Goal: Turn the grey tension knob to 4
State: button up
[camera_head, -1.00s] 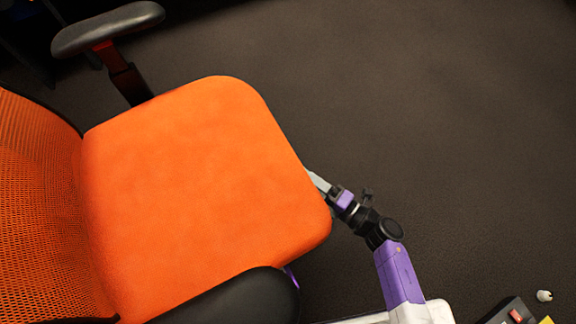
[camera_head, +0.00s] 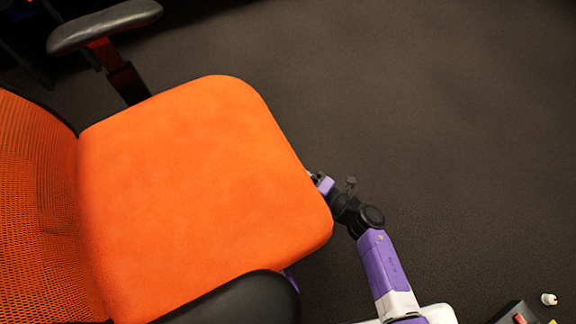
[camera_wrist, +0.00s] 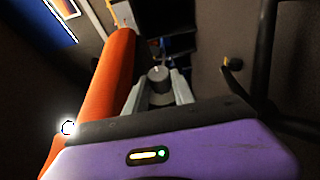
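In the wrist view, the grey knob (camera_wrist: 158,76) has a pale mark on its top and sits beyond my fingers, in line with the space between them. My gripper (camera_wrist: 158,84) has its two grey fingers apart, one on each side of the knob as seen from the wrist. Dark gaps show beside the knob, and I cannot tell whether either finger touches it. No scale numbers are readable. In the head view, the orange chair (camera_head: 200,190) hides my fingers and the knob; only my wrist and purple arm show at the seat's right edge.
The seat edge (camera_wrist: 108,75) runs close along the left in the wrist view. A dark curved bar (camera_wrist: 265,60) stands at the right. In the head view, a dark panel (camera_head: 512,314) and a small white object (camera_head: 549,299) are at the lower right.

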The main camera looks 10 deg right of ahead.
jog(key=shift+f+b, duration=0.25)
jog(key=shift+b, duration=0.2)
grip_shut()
jog(key=shift+w+a+f+n+t+y+b, duration=0.1)
jog(key=shift+f+n+t+y+b, duration=0.2)
jog(key=shift+n+t+y+b, duration=0.65)
jog(key=shift+w+a+f+n+t+y+b, duration=0.1)
jog(key=shift+f+n+t+y+b, duration=0.3)
jog(key=shift+y+b, duration=0.85)
jog(key=shift+w+n+y, duration=0.1)
jog(key=shift+n+y, duration=0.3)
jog(key=shift+n, duration=0.25)
jog(key=shift+a+f, duration=0.1)
jog(key=shift+n+y, duration=0.3)
jog(key=shift+y, duration=0.2)
jog(key=shift+s, duration=0.2)
